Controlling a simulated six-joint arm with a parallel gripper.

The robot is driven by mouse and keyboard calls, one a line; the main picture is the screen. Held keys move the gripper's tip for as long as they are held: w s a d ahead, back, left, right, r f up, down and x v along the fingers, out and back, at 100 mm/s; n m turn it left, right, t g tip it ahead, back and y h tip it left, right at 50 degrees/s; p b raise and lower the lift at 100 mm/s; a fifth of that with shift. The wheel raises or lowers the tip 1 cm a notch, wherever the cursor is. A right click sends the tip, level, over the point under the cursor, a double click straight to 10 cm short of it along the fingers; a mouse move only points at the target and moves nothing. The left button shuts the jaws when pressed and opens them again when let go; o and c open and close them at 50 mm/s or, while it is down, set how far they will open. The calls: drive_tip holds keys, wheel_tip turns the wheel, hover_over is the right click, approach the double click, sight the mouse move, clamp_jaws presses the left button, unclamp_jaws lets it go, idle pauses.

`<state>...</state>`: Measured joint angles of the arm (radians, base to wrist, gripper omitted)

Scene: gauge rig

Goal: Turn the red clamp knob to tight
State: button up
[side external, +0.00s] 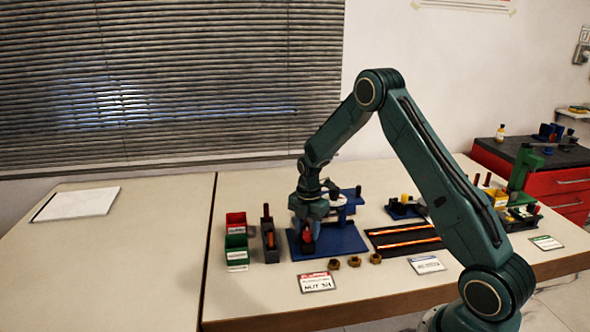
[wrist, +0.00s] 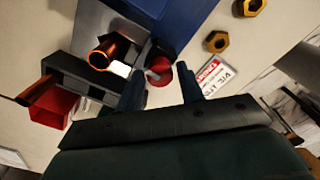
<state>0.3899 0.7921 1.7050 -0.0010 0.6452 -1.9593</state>
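The red clamp knob (wrist: 161,72) shows in the wrist view beyond the gap between my fingertips, nearer the left finger. A grey lever-like part sits beside it. In the side view the red knob (side external: 307,238) shows low on the rig, above the blue base plate (side external: 345,240). My gripper (side external: 308,243) points down over the rig at the knob. In the wrist view my gripper (wrist: 162,82) has its two fingers well apart, with nothing clasped. I cannot tell whether a finger touches the knob. No mark of its tightness is legible.
Red and green bins (side external: 236,240) and a dark holder (side external: 269,240) stand left of the rig. Several brass nuts (side external: 354,262) and a label card (side external: 316,282) lie in front. A dark tray (side external: 405,239) is on the right. The table's left part is mostly clear.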

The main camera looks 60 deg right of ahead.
drive_tip(key=c, duration=0.7)
drive_tip(key=shift+m, duration=0.4)
drive_tip(key=m, duration=0.3)
drive_tip(key=shift+m, duration=0.3)
drive_tip(key=m, duration=0.9)
drive_tip(key=shift+m, duration=2.3)
